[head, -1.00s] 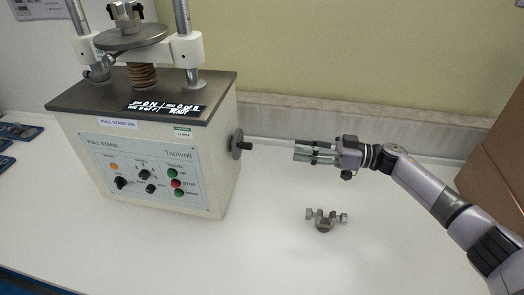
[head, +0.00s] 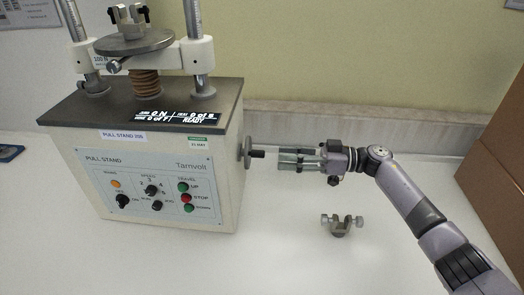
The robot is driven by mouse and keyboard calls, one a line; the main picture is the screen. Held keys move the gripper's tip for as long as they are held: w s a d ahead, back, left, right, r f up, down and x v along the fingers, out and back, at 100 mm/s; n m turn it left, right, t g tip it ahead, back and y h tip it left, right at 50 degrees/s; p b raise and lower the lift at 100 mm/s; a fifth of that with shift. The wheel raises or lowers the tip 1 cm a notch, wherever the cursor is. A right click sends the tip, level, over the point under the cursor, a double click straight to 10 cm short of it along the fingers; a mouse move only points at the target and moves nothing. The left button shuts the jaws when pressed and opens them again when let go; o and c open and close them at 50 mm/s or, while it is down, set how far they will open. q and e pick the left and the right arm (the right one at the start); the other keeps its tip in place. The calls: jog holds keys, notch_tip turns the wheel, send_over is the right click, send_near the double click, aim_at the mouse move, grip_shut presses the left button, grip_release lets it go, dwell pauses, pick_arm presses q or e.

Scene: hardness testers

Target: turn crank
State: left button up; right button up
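The pull stand (head: 150,225) is a pale box with a dark top and a front control panel. Its crank (head: 247,153), a small grey disc with a short dark handle (head: 258,154), sticks out of its right side. My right gripper (head: 280,160) comes in from the right, its fingers level and pointing left at the handle. My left gripper is out of view.
A small metal clamp fixture (head: 342,225) lies on the white table below my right gripper. Brown boxes (head: 495,180) stand at the right edge. A wall ledge (head: 370,130) runs behind. The table in front of the crank is clear.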

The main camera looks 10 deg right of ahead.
aim_at(263, 155)
jog(key=a, duration=0.3)
jog(key=w+a+p, duration=0.1)
jog(key=a, duration=0.2)
jog(key=shift+w+a, duration=0.15)
jog(key=shift+a, duration=0.25)
grip_shut()
